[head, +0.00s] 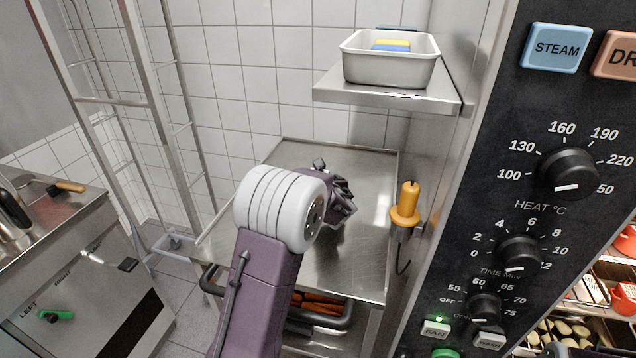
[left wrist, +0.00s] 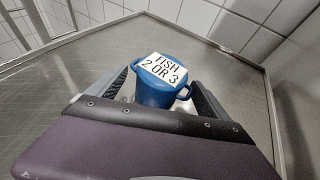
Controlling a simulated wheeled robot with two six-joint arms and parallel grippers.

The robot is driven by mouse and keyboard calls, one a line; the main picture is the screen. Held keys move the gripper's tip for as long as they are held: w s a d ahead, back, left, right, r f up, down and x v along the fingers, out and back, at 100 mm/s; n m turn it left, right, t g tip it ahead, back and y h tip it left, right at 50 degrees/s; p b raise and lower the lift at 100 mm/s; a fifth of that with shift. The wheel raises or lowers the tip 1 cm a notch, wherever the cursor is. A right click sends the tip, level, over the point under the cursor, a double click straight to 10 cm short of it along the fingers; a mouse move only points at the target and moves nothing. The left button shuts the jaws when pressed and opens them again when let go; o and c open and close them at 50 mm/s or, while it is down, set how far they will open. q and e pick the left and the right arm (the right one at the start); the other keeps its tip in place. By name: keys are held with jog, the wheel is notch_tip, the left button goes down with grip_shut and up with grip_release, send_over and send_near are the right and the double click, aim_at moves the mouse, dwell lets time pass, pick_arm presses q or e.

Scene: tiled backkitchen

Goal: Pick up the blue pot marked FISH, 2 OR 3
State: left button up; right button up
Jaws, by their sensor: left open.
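The blue pot (left wrist: 153,91) stands on the steel table in the left wrist view. Its white label reads FISH 2 OR 3, and a handle shows on its right side. My left gripper (left wrist: 160,92) is open, with one finger on each side of the pot; I cannot tell whether either touches it. In the head view my left gripper (head: 343,195) is over the steel table (head: 355,255), and the pot is hidden behind my arm and gripper. My right gripper is not in view.
A steel shelf (head: 385,96) with a white tub (head: 388,72) hangs above the table's back right. An orange-handled tool (head: 406,204) hangs at the right edge, beside the oven panel (head: 545,100). A rack (head: 120,100) stands left. The table around the gripper is clear.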

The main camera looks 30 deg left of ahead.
pick_arm(q)
jog(key=shift+x, duration=1.05)
jog(key=shift+s+d+r, duration=0.1)
jog(key=shift+s, duration=0.05)
jog(key=c, duration=1.8)
notch_tip(320, 180, up, 9)
jog(key=p, duration=0.3)
jog(key=shift+p, duration=0.4)
jog(key=shift+r, duration=0.5)
